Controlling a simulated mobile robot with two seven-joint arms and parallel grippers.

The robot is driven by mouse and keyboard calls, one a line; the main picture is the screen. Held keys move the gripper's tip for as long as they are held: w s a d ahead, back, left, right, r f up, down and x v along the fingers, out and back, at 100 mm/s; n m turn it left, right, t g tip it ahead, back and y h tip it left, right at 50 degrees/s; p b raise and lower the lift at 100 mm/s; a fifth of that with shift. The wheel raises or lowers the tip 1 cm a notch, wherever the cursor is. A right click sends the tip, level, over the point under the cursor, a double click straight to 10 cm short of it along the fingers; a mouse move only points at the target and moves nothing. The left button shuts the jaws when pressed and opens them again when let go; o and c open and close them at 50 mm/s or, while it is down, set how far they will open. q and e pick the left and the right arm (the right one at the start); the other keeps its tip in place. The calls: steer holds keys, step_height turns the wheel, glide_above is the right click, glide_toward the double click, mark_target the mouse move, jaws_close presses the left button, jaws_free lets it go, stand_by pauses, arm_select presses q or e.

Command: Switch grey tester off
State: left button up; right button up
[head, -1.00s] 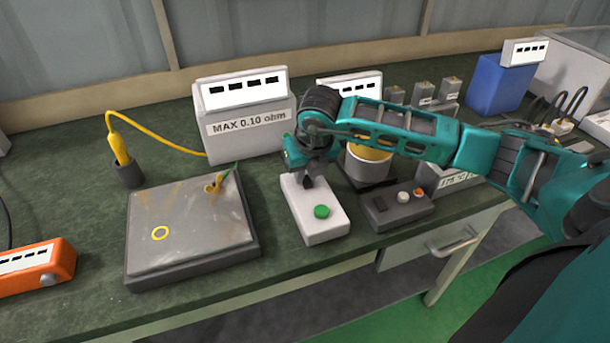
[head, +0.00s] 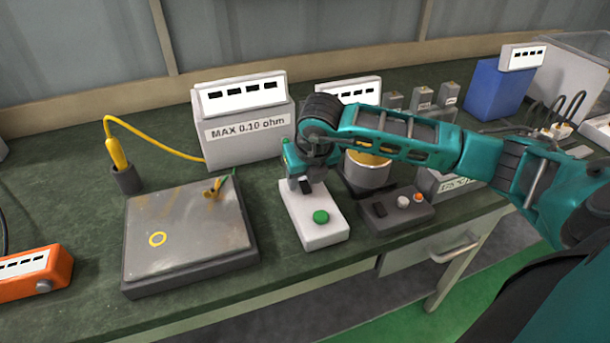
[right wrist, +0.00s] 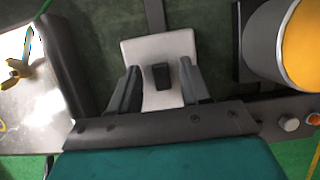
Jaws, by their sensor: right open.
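A light grey box marked "MAX 0.10 ohm" (head: 240,150) with a white display on top stands behind the plate. In front of it to the right lies a small pale box (head: 322,234) with a round green button (head: 321,217) at its near end. My right gripper (head: 303,186) is over this box's far end. In the right wrist view the pale box (right wrist: 157,48) shows with a black switch block (right wrist: 161,76) on it. My right gripper (right wrist: 160,68) is open there, one finger on each side of the block. Contact cannot be told. My left gripper is not in view.
A grey metal plate (head: 185,225) on a dark base lies left of the pale box. A dark control box (head: 397,210) and a pot with yellow contents (head: 368,170) stand close on the right. An orange device (head: 30,273) is at far left.

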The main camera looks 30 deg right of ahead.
steer(key=v, duration=1.2)
steer(key=shift+s+r, duration=0.15)
steer(key=shift+r, duration=0.25)
